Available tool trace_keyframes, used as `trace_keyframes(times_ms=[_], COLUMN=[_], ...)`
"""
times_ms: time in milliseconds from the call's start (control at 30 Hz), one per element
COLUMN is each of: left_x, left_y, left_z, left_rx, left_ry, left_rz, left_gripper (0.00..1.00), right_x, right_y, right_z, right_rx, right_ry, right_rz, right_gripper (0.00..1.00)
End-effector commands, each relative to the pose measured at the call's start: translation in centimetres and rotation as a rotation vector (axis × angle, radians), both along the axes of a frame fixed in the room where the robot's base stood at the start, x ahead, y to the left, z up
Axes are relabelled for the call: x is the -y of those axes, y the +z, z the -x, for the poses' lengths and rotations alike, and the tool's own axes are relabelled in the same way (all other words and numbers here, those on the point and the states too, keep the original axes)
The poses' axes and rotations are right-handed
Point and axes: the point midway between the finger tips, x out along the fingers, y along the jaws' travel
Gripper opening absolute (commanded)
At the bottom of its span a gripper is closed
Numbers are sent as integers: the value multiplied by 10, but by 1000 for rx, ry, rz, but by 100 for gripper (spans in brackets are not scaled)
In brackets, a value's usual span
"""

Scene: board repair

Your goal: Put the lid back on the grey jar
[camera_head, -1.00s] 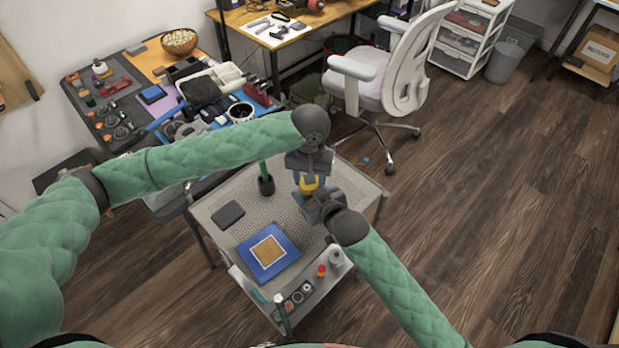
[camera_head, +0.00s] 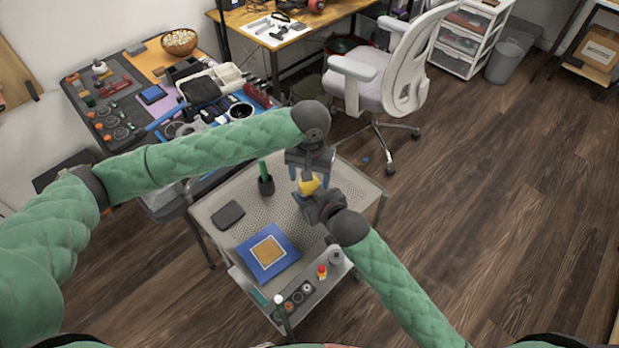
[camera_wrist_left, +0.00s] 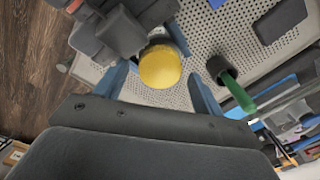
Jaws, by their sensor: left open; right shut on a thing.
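The yellow lid (camera_head: 309,187) is between my two grippers above the trolley; it shows face-on as a round disc in the left wrist view (camera_wrist_left: 160,66). My left gripper (camera_head: 309,181) is open, with its blue fingers spread on either side of the lid and gaps beside it. My right gripper (camera_head: 322,204) is shut just below the lid. What it holds is mostly hidden; a pale grey part behind the lid (camera_wrist_left: 158,36) looks like the grey jar. The lid appears to sit on it, but whether it is fully seated I cannot tell.
The perforated trolley top (camera_head: 212,200) carries a dark flat box (camera_head: 228,215), a black cup with a green stick (camera_head: 266,183) and a blue board (camera_head: 268,251). Small bottles stand at its lower front. A cluttered bench (camera_head: 75,80) and an office chair (camera_head: 398,70) stand behind.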

Motion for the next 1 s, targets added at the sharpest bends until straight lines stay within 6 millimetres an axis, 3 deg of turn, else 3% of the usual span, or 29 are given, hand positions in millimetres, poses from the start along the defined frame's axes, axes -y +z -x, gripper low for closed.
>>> trace_keyframes(times_ms=[267, 633, 1000], left_x=[0, 0, 0], left_y=[31, 35, 64], left_z=[0, 0, 0], left_rx=[0, 0, 1], left_ry=[0, 9, 249], left_rz=[0, 0, 0], left_gripper=[69, 66, 66], right_x=[0, 0, 0], right_y=[0, 0, 0], right_z=[0, 0, 0], right_rx=[0, 0, 0], right_ry=[0, 0, 0], right_rz=[0, 0, 0], right_gripper=[0, 0, 0])
